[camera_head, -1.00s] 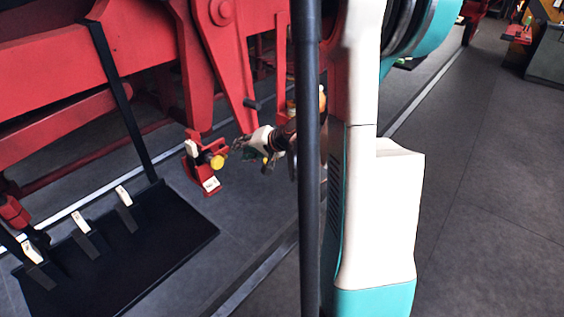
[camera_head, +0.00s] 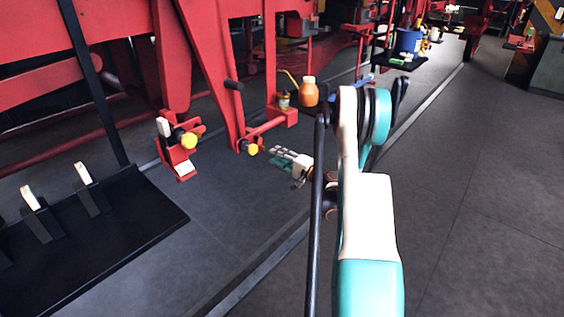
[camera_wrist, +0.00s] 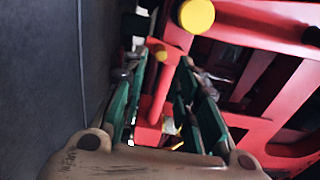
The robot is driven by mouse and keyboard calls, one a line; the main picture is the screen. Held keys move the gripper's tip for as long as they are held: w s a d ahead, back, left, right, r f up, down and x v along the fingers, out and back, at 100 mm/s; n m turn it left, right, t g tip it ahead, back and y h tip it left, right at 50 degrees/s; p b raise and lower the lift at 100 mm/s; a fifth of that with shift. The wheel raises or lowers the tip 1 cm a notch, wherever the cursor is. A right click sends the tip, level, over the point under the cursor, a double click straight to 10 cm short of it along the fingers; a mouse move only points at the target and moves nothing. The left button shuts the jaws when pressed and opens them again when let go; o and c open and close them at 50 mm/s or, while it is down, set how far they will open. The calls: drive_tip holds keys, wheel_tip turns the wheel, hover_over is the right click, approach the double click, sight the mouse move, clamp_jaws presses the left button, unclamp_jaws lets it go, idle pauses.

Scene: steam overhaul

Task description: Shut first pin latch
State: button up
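A red bracket (camera_head: 180,160) with a yellow knob (camera_head: 188,140) and a white-tipped lever (camera_head: 163,128) hangs left of centre in the head view. A second yellow knob (camera_head: 252,149) sits at the lower end of a red hanging arm (camera_head: 226,85). I cannot tell which is the first pin latch. My gripper (camera_head: 274,156) is just right of the second knob, apart from it as far as shows. In the wrist view its green fingers (camera_wrist: 162,68) are spread, with a red bar (camera_wrist: 159,92) seen between them. A large yellow knob (camera_wrist: 196,15) is above the fingers.
A black tray (camera_head: 130,215) with white-tipped pieces lies at lower left. An orange bottle (camera_head: 309,91) and a small can (camera_head: 284,99) stand on a red ledge behind my gripper. A blue bucket (camera_head: 408,42) is farther back. The floor at right is clear.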

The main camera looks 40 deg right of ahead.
drive_tip(key=w, duration=0.7)
drive_tip(key=shift+a, duration=0.3)
drive_tip(key=shift+c, duration=0.3)
clamp_jaws()
